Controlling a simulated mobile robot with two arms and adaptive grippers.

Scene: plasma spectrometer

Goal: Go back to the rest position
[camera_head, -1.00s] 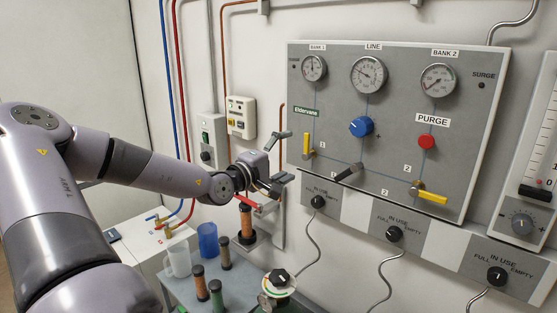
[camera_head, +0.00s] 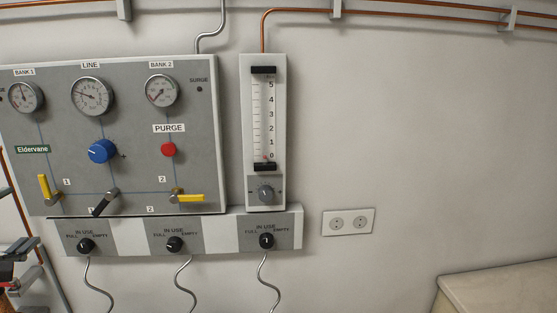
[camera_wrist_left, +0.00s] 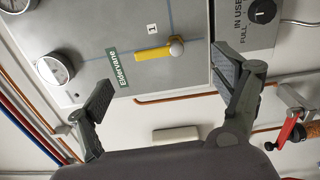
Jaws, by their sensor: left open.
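My left gripper (camera_wrist_left: 164,82) is open in the left wrist view, its two dark fingers spread and nothing between them. Beyond the fingers is the grey gas panel (camera_wrist_left: 110,20), with the yellow lever (camera_wrist_left: 158,52) beside the number 1 and the Eldervane label (camera_wrist_left: 119,67). The fingers appear apart from the lever. In the head view only dark parts, perhaps of this gripper, show at the left edge; most of the arm is out of frame. My right gripper is in neither view.
In the head view the gas panel (camera_head: 138,128) fills the left, with a flowmeter (camera_head: 263,120) beside it and a switch strip (camera_head: 205,240) below. A wall socket (camera_head: 348,222) and beige surface (camera_head: 500,288) are at right. The wrist view shows a red-handled part (camera_wrist_left: 289,130) at right.

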